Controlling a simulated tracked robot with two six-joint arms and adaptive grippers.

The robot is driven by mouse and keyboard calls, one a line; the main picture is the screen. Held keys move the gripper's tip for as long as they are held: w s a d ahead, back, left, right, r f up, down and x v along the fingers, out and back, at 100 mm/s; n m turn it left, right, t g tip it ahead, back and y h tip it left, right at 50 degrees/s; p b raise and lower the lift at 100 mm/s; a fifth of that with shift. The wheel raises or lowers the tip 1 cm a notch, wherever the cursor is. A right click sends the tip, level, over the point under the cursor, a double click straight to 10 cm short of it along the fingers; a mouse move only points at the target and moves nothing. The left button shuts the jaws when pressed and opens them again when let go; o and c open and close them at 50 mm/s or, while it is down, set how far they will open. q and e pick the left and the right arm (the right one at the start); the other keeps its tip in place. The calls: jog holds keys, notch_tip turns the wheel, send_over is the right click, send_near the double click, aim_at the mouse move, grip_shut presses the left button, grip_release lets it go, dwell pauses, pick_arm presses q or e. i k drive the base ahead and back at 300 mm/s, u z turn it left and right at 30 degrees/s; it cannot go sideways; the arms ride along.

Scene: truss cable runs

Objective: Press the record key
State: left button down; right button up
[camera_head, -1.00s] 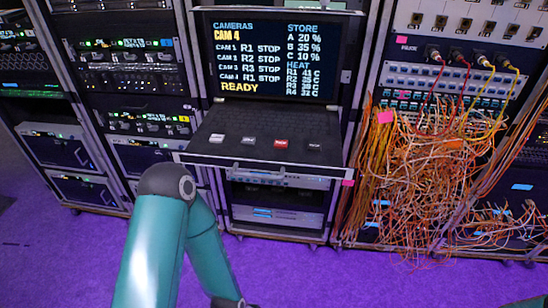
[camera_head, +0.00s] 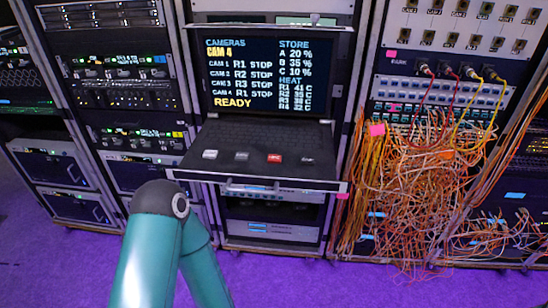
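The red key (camera_head: 275,158), with white lettering that looks like REC, sits on a black pull-out tray (camera_head: 205,138) below the screen. It is third from the left in a row with a whitish key (camera_head: 210,154), a grey key (camera_head: 242,156) and a dark key (camera_head: 308,160). The screen (camera_head: 270,75) reads CAMERAS, CAM 4 and READY, with STOP beside each camera. A teal arm link of mine rises at the lower left, in front of the racks and short of the tray. Neither gripper is in view.
Equipment racks stand on both sides of the tray. A tangle of orange cables (camera_head: 420,190) hangs from the right rack, with red and yellow leads above. Purple floor (camera_head: 300,280) is clear in front.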

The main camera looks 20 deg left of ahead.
aim_at(273, 159)
jog(key=z, duration=1.9)
jog(key=i, duration=0.1)
jog(key=u, duration=3.15)
jog(key=k, duration=0.85)
jog(key=z, duration=0.65)
jog(key=i, duration=1)
jog(key=z, duration=0.1)
